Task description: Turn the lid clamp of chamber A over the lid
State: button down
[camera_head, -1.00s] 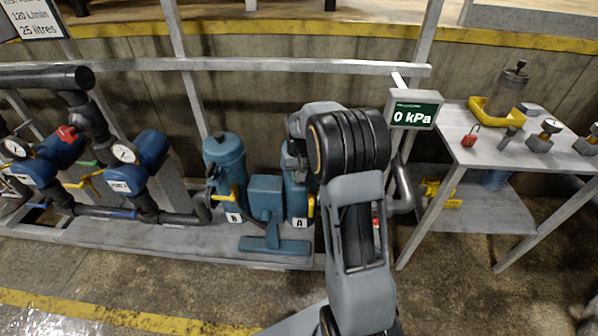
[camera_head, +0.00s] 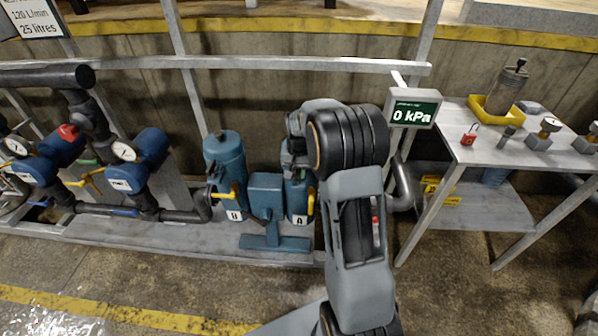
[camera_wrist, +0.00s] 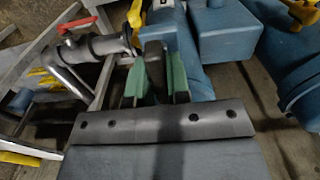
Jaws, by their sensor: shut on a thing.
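Chamber A (camera_head: 298,203) is a blue upright cylinder with an "A" label and a yellow handle (camera_head: 310,203). My arm covers its top in the head view. In the wrist view, the blue body of chamber A (camera_wrist: 188,50) runs up behind the fingers. My gripper (camera_wrist: 156,84) has green finger pads on both sides of a dark bar, apparently the lid clamp (camera_wrist: 154,58), and is shut on it. The lid itself is mostly hidden by the gripper, so I cannot tell how the clamp lies over it.
Chamber B (camera_head: 225,160) stands to the left, with a blue box (camera_head: 266,195) between the chambers. A 0 kPa display (camera_head: 413,112) and a bent grey pipe (camera_head: 402,185) are close on the right. A table (camera_head: 485,150) with tools stands farther right.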

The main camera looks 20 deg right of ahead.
aim_at(299, 173)
jog(key=c, duration=1.1)
grip_release()
notch_tip(299, 173, up, 14)
jog(key=p, duration=0.1)
jog(key=shift+f, duration=0.1)
jog(key=s+a+r+n+t+p, duration=0.1)
jog(key=s+a, duration=0.4)
jog(key=s, duration=0.6)
jog(key=s+a+r+n+t+p, duration=0.2)
jog(key=s+a+r+n+p, duration=0.1)
jog(key=s, duration=0.8)
jog(key=shift+a+n+t+p, duration=0.3)
jog(key=shift+a+n+p, duration=0.6)
jog(key=shift+a, duration=0.45)
